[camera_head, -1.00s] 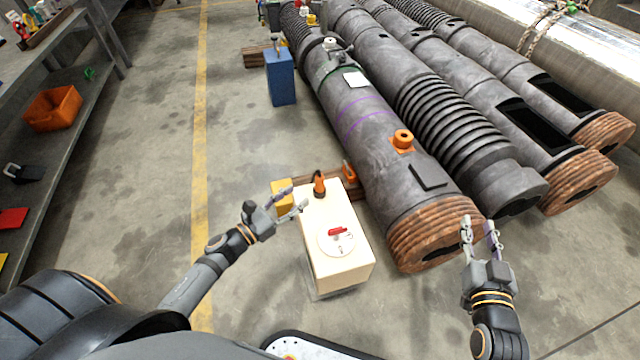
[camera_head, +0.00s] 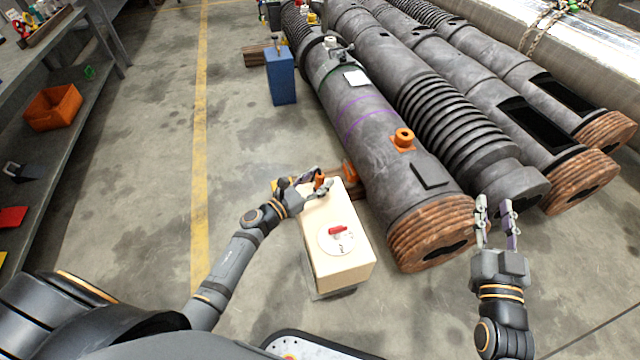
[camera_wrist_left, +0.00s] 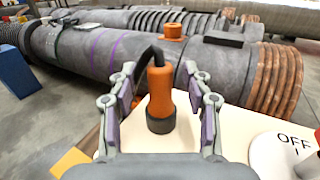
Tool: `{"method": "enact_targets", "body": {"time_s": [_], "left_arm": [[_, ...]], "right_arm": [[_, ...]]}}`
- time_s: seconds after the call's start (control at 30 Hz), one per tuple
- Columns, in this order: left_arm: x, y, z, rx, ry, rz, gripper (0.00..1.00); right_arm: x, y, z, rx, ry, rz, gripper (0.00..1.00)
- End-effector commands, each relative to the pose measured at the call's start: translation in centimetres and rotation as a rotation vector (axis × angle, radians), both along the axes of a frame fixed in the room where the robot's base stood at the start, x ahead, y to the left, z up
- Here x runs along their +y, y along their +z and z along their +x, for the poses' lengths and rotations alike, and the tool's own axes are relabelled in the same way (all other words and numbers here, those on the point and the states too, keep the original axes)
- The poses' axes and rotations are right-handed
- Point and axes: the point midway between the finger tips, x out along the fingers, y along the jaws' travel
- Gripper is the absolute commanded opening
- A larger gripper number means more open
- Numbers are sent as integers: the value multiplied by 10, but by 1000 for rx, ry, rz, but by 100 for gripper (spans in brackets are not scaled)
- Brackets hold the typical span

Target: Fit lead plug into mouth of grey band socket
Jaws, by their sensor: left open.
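The lead plug (camera_head: 319,181) is orange with a dark collar and stands upright on the cream box (camera_head: 340,265). In the left wrist view the plug (camera_wrist_left: 160,92) stands between the fingers, with a black cable leaving its top. My left gripper (camera_wrist_left: 157,80) is open, its fingers on either side of the plug with gaps showing. An orange socket-like fitting (camera_head: 403,139) sits on the near barrel (camera_head: 375,140). I cannot tell which fitting is the grey band socket.
The box top carries a white disc (camera_head: 326,243) with a red handle, marked OFF. The near barrel lies right beside the box, with more barrels behind it. A blue block (camera_head: 281,78) stands further back. The floor to the left is clear up to the shelf (camera_head: 75,115).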

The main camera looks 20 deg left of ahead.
Motion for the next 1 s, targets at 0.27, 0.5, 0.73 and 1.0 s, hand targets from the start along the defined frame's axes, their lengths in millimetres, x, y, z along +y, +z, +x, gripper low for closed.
{"method": "enact_targets", "body": {"time_s": [0.27, 0.5, 0.73, 1.0], "left_arm": [[-3, 0, 5, 2, -1, 0, 50], [-3, 0, 5, 1, -1, 0, 20], [-3, 0, 5, 1, 0, 0, 0], [-3, 1, 5, 1, -1, 0, 0]], "right_arm": [[0, 5, 0, -19, 0, 0, 33], [0, 5, 0, -18, 0, 0, 33], [0, 5, 0, -17, 0, 0, 33], [0, 2, 0, -8, 0, -1, 33]]}}
